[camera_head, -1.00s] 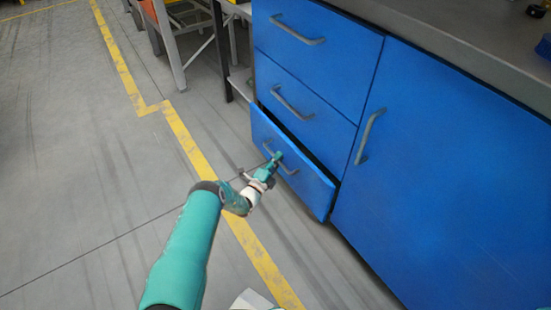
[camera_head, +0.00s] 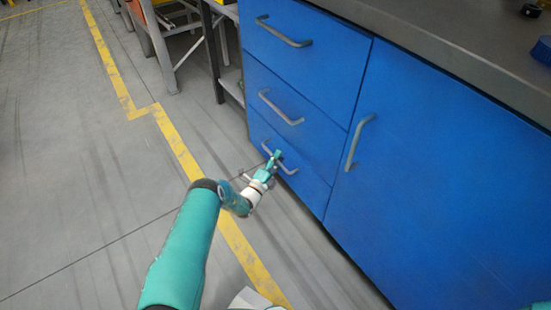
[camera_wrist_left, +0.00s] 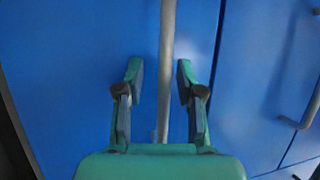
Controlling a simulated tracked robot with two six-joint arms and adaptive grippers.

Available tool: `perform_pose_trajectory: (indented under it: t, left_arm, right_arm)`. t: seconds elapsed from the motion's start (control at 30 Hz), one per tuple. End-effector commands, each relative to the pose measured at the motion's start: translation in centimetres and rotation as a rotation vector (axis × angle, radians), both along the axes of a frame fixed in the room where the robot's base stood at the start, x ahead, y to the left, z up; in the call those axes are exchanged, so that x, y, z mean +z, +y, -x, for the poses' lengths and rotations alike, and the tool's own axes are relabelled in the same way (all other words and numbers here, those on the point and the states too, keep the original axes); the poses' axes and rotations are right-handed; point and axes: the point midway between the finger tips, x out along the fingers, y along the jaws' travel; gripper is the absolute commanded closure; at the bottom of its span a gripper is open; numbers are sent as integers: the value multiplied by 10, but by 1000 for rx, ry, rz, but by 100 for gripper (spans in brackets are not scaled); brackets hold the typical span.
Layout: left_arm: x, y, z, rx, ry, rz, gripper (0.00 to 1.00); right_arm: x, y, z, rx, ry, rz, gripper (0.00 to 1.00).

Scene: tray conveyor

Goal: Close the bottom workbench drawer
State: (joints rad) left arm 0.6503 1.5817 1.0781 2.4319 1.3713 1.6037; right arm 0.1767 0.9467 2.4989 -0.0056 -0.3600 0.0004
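The bottom drawer (camera_head: 308,184) of the blue workbench sits flush with the cabinet front in the head view, with no visible gap above it. Its grey handle (camera_head: 291,171) is partly hidden by my left gripper (camera_head: 274,157). In the left wrist view the handle bar (camera_wrist_left: 167,60) runs between the two fingers of my left gripper (camera_wrist_left: 159,72). The fingers are apart, one on each side of the bar, with visible gaps. My right gripper is in neither view.
The middle drawer (camera_head: 275,88) and top drawer (camera_head: 325,45) are shut. A blue cabinet door (camera_head: 430,170) stands to the right. A metal-legged rack (camera_head: 165,50) is at the back left. The floor (camera_head: 80,190) on the left is clear.

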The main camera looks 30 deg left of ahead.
Motion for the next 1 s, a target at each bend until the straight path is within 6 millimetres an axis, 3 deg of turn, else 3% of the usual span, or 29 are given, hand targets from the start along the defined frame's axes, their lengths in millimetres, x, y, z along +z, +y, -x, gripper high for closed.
perform_pose_trajectory:
  t: [0.33, 0.8, 1.0]
  left_arm:
    - [-3, 0, 14, -1, 1, 1, 63]
    - [-20, 0, 97, 1, 3, 1, 63]
    - [-22, -1, 113, -1, 1, 1, 63]
  right_arm:
    - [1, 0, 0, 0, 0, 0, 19]
    - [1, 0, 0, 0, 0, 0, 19]
    - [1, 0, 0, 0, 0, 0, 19]
